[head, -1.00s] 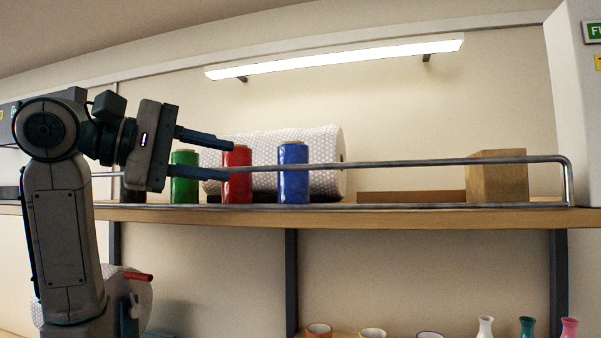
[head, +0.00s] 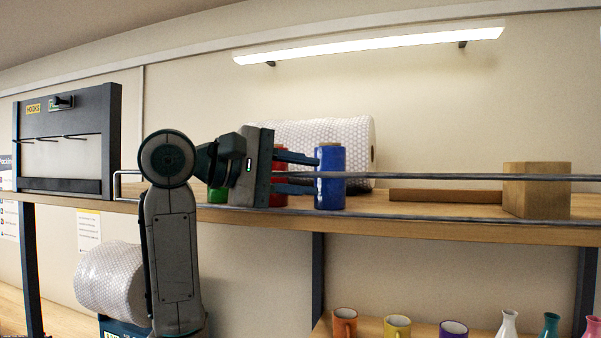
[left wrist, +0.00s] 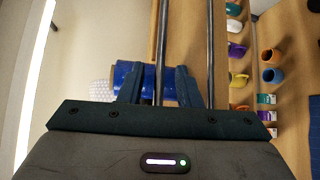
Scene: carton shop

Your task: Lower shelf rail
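The shelf rail (head: 450,176) is a thin grey metal bar along the front of the upper shelf. Its upper bar stands raised, level, above a lower bar at the shelf's edge. My left gripper (head: 316,174) is at the upper bar, in front of the blue spool. Its two fingers are apart, one above and one below the bar. In the left wrist view the rail (left wrist: 163,35) runs between the open fingers (left wrist: 159,84), with a gap on each side. My right gripper is not in view.
Behind the rail stand a blue spool (head: 330,180), a red spool (head: 279,168), a partly hidden green spool (head: 217,195), a bubble-wrap roll (head: 360,140) and a cardboard box (head: 537,190). Mugs (head: 397,328) and vases stand below. A hook panel (head: 65,150) is at left.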

